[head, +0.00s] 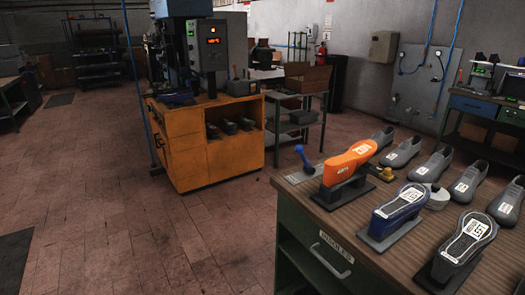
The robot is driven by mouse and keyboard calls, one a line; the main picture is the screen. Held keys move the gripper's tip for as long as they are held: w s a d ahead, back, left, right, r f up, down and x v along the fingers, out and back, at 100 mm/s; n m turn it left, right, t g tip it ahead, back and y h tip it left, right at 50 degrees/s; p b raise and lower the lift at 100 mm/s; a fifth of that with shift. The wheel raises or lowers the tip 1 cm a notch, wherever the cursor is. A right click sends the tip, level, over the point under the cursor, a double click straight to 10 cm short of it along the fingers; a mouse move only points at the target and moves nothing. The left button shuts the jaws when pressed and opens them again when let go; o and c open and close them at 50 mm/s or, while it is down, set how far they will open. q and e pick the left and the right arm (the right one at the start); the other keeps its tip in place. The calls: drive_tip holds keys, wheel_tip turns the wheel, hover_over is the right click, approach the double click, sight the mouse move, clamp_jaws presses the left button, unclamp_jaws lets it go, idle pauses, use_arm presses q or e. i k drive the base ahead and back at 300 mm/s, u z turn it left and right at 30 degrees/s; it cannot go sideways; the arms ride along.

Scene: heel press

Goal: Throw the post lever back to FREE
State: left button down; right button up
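A short lever with a blue ball knob (299,149) stands at the far left corner of the wooden-topped bench (330,215). It leans up and to the left from a grey base plate (311,174). No FREE marking is readable at this size. Right beside it, an orange shoe last (349,161) with a white label sits sole up on a dark post stand (343,190). Neither of my grippers is in view.
A blue last (398,202) and a dark grey last (466,238) stand nearer on the bench. Several grey shoes (434,165) line its far side, near a small brass knob (386,173). An orange cabinet (205,145) carries a press behind. The floor (130,220) left of the bench is clear.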

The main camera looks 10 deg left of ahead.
sight(299, 149)
drive_tip(key=z, duration=0.25)
drive_tip(key=i, duration=1.05)
drive_tip(key=z, duration=0.65)
